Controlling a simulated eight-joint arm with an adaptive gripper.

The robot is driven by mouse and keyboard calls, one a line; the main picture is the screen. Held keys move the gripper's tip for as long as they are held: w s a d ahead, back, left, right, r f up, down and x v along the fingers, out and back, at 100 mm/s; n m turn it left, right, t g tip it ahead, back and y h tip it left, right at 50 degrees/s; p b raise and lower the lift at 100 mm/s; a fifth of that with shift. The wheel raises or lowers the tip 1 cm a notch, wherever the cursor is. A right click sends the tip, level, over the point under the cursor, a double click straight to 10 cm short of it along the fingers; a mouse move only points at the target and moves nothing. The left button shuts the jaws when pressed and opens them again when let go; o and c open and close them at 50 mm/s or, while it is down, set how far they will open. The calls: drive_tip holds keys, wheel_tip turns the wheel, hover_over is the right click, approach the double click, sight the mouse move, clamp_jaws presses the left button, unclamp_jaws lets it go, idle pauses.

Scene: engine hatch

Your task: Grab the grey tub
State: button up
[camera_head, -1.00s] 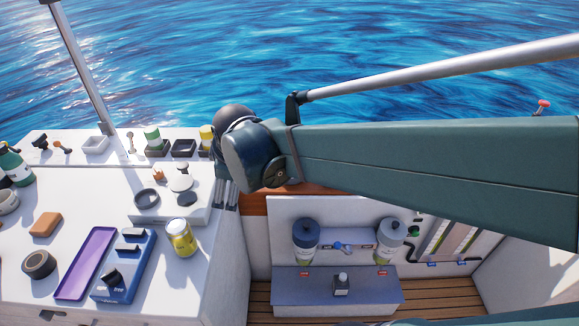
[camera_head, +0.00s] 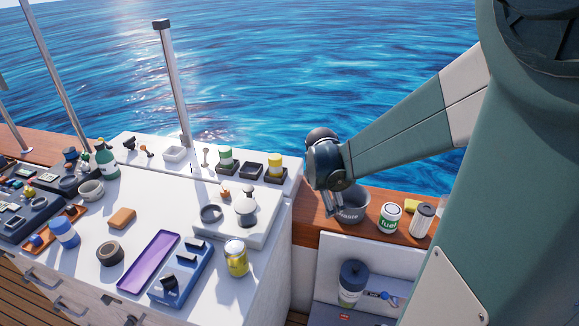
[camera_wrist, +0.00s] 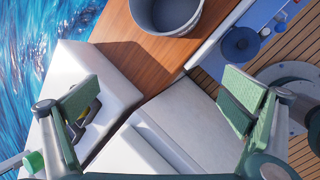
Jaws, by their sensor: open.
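The grey tub (camera_head: 351,206) is a round, open-topped dark grey container with white lettering. It stands on the wooden ledge beyond the white counter's right end. In the wrist view the tub (camera_wrist: 166,18) is at the top, cut off by the frame edge, and its inside looks empty. My gripper (camera_head: 326,211) hangs at the left of the tub in the head view, overlapping its left side there. In the wrist view my gripper (camera_wrist: 160,100) has its green-padded fingers wide apart with nothing between them. The tub lies ahead of the fingers, not between them.
A green-labelled white can (camera_head: 389,218) and a white-bodied jar (camera_head: 422,220) stand right of the tub on the ledge (camera_wrist: 135,58). The white counter (camera_head: 140,215) at left carries several items, including a yellow can (camera_head: 236,258).

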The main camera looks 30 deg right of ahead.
sight(349, 205)
drive_tip(key=d+f+n+g+p, duration=0.1)
drive_tip(key=d+f+n, duration=0.2)
drive_tip(key=d, duration=0.3)
drive_tip(key=d+f+n+g+p, duration=0.1)
drive_tip(key=d+f+n, duration=0.2)
drive_tip(key=d+f, duration=0.2)
drive_tip(key=shift+w+d+f, duration=0.25)
drive_tip(key=shift+w+d, duration=0.05)
drive_tip(key=shift+d, duration=0.9)
drive_tip(key=shift+f+h, duration=0.15)
drive_tip(key=shift+h, duration=0.15)
drive_tip(key=shift+x, duration=1.15)
drive_tip(key=shift+b+x, duration=0.85)
drive_tip(key=shift+x, duration=1.75)
drive_tip(key=c, duration=1)
